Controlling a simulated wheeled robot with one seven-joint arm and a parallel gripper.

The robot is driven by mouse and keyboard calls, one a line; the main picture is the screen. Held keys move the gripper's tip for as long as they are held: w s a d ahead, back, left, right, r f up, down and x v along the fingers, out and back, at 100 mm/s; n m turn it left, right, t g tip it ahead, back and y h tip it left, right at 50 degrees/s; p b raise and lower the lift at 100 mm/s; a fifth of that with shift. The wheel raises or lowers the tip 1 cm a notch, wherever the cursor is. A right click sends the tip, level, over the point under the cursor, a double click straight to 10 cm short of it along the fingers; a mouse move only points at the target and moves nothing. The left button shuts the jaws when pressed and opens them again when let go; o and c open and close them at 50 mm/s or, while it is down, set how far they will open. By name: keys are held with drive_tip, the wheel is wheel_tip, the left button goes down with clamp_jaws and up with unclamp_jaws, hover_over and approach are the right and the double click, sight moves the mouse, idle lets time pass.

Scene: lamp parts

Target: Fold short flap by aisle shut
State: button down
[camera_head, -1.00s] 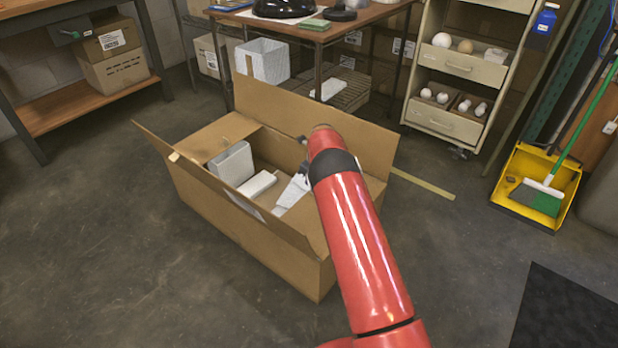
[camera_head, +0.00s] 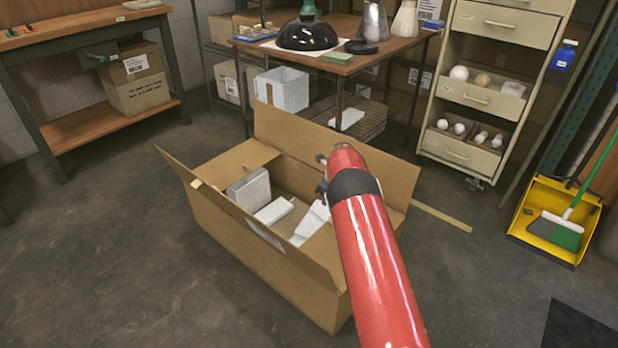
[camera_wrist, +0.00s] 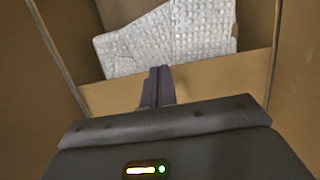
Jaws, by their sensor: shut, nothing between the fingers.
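An open cardboard box (camera_head: 260,260) stands on the floor. Its long back flap (camera_head: 330,145) stands up and its long front flap (camera_head: 255,225) leans outward. A short flap (camera_head: 235,165) at the left end lies folded inward. My arm hides the right end of the box and any short flap there. My gripper (camera_wrist: 157,76) is shut and empty, inside the box outline. In the wrist view its fingertips overlap a cardboard panel (camera_wrist: 215,82); I cannot tell whether they touch it or which panel it is.
White padded pieces lie in the box, and one shows in the wrist view (camera_wrist: 165,40). A table with a black lamp shade (camera_head: 307,35) stands behind, with a drawer cabinet (camera_head: 475,95) at its right. A yellow dustpan (camera_head: 550,225) is at the right. The floor at left is clear.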

drive_tip(key=w+a+r, duration=0.4)
drive_tip(key=r, duration=0.2)
drive_tip(key=shift+w, duration=0.15)
